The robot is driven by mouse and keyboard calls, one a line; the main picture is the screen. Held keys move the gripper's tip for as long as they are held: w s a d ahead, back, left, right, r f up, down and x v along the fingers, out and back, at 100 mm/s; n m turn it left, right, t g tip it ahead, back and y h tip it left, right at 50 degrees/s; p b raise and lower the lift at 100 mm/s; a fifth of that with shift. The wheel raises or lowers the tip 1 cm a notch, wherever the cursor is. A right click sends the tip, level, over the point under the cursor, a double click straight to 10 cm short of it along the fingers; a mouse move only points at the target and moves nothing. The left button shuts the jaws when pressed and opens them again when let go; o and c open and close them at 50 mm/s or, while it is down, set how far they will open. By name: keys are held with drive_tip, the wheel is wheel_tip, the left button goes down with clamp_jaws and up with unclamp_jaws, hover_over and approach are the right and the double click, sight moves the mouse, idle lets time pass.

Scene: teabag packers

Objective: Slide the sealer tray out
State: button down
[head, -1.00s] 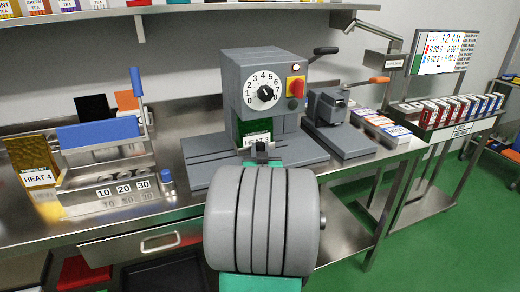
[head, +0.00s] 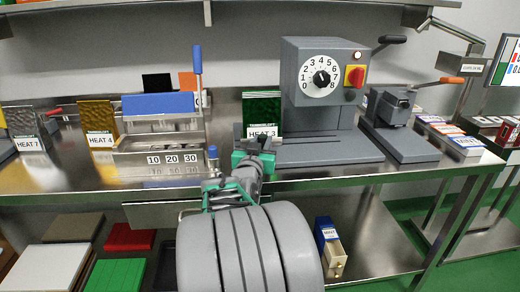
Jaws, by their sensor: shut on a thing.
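The steel sealer (head: 160,128) stands left of centre in the head view, with a blue bar (head: 158,103) across its top and an upright blue-handled lever (head: 197,60). Its low steel tray-like front (head: 135,163) carries labels 10, 20 and 30. A blue-topped post (head: 212,153) stands at its right front corner. My gripper (head: 258,148) is right of the sealer, apart from its front. It is shut on a green pouch (head: 262,107) labelled HEAT 3, held upright. My arm hides part of the bench edge and drawer.
A grey dial machine (head: 325,85) stands close to the pouch's right, with a smaller lever machine (head: 395,115) beyond. Gold HEAT 4 (head: 98,115) and patterned HEAT 7 (head: 25,120) pouches stand left of the sealer. A shelf (head: 100,27) runs above. Bare bench lies before the sealer.

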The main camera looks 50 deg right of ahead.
drive_tip(key=shift+w+a, duration=0.2)
drive_tip(key=shift+w, duration=0.1)
drive_tip(key=c, duration=1.1)
unclamp_jaws()
drive_tip(key=shift+a, duration=0.1)
drive_tip(key=shift+c, duration=0.2)
drive_tip(key=v, duration=0.7)
drive_tip(key=shift+a, duration=0.35)
